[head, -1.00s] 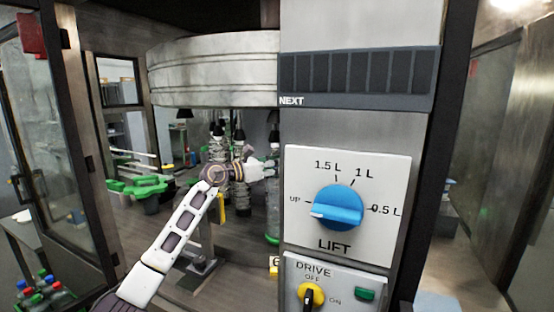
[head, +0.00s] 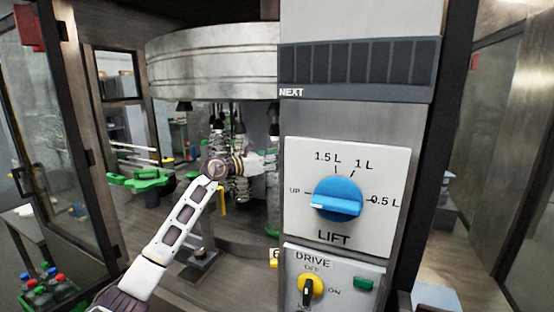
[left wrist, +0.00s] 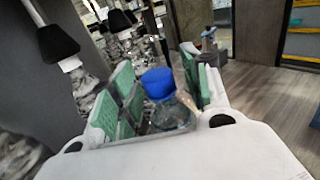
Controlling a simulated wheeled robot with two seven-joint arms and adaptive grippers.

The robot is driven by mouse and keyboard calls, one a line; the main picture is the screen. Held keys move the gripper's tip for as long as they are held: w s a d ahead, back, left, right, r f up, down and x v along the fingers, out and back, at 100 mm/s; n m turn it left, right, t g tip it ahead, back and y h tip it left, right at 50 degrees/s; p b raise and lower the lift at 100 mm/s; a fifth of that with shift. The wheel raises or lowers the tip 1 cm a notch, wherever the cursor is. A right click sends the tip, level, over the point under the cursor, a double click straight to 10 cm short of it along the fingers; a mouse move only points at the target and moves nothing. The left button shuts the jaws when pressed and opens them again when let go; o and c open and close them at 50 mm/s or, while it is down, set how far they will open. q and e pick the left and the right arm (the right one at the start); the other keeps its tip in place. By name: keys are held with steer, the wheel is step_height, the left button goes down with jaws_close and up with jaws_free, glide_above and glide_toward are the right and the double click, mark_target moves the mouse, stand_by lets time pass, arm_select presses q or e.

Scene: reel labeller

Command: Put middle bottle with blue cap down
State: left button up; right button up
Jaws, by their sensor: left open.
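A clear bottle with a blue cap (left wrist: 158,83) shows in the left wrist view, between the green-padded fingers of my left gripper (left wrist: 157,66). The fingers stand apart on either side of the cap. Whether a pad touches the bottle, and what it stands on, cannot be told. In the head view my left gripper (head: 266,162) is at the edge of the control panel, its tips hidden behind it. This bottle is not clear in the head view. My right gripper is not in view.
The control panel (head: 360,120), with a blue lift knob (head: 338,199) and a yellow drive knob (head: 311,288), fills the centre right. A round metal drum (head: 212,65) hangs above my gripper, with dark bottle holders below. A crate of capped bottles (head: 42,300) is at the lower left.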

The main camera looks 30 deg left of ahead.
arm_select(q)
steer(key=shift+r, duration=0.1)
steer(key=b+v, duration=0.4)
steer(key=v, duration=0.8)
stand_by(0.4)
stand_by(0.4)
stand_by(0.5)
